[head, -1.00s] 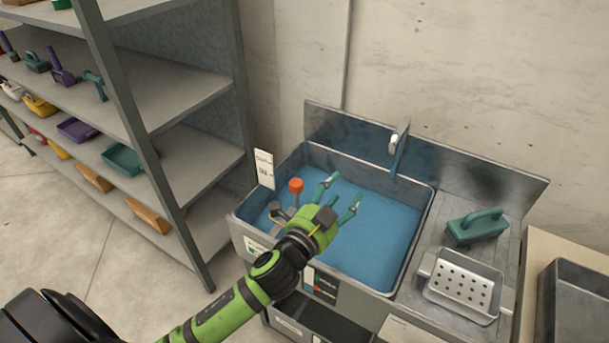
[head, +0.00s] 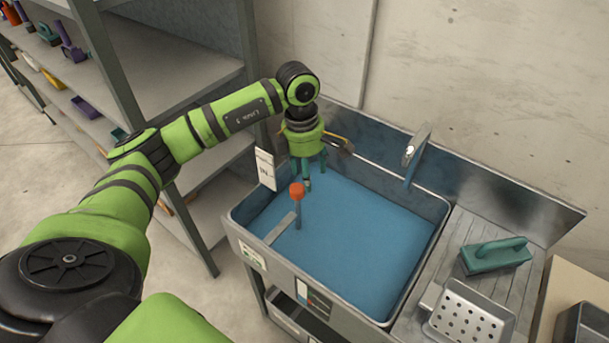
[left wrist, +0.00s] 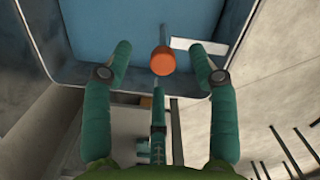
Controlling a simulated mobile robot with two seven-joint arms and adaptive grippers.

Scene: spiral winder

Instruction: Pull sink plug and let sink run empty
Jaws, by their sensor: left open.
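The sink (head: 437,237) is full of blue water. A plug handle with an orange knob (head: 297,189) on an upright grey stem stands out of the water near the sink's left side. A flat grey bar runs from the stem to the front-left rim. My left gripper (head: 308,180) points down over the sink's back-left part, close behind the knob and apart from it. In the left wrist view the orange knob (left wrist: 163,61) lies ahead, between the open, empty fingers (left wrist: 165,75). The sink drain under the water is not visible. My right gripper is not in view.
A tap (head: 416,150) stands at the back rim. A green brush (head: 496,255) and a perforated metal tray (head: 468,314) are on the drainboard at the right. A white label card (head: 265,169) stands at the left rim. Shelves (head: 185,85) are close on the left.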

